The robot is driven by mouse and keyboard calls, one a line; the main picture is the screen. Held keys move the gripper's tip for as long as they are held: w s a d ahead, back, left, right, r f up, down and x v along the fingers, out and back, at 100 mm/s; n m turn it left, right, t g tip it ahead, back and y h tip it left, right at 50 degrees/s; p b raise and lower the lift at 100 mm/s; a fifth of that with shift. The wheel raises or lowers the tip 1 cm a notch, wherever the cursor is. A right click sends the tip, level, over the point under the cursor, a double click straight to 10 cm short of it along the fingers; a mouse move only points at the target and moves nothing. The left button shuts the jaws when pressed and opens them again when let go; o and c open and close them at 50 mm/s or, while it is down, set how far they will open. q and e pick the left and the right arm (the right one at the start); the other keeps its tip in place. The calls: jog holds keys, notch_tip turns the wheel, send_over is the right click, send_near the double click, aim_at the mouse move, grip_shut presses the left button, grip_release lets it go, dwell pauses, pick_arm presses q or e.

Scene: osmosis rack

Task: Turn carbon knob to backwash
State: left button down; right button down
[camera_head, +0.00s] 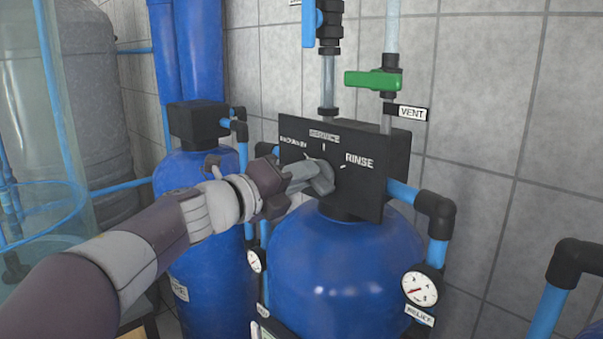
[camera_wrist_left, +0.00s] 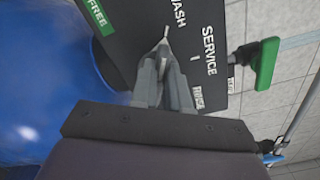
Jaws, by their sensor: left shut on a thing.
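The black control panel (camera_head: 368,185) on the blue tank carries the words BACKWASH at left, a small label at the top middle and RINSE at right. My left gripper (camera_head: 312,178) is at the grey knob (camera_head: 323,179) on the panel front, its fingers shut around it. In the left wrist view, the gripper fingers (camera_wrist_left: 165,88) clasp the knob, whose narrow tip (camera_wrist_left: 163,45) lies by a short white mark under the lettering WASH. SERVICE stands to its right. The fingers hide much of the knob. My right gripper is not in view.
A green-handled vent valve (camera_head: 373,80) and a blue valve (camera_head: 309,22) sit above the panel. The blue tank (camera_head: 345,270) is below it, with a pressure gauge (camera_head: 420,288) at right. Another blue tank (camera_head: 205,240) stands behind my left arm.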

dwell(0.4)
pick_arm(q)
jog(key=c, duration=1.1)
grip_release()
jog(key=shift+a, duration=0.15)
jog(key=shift+s, duration=0.1)
jog(key=b+v, duration=0.4)
jog(key=v, duration=0.8)
jog(key=shift+s+a+b, duration=0.2)
jog(key=shift+b, duration=0.1)
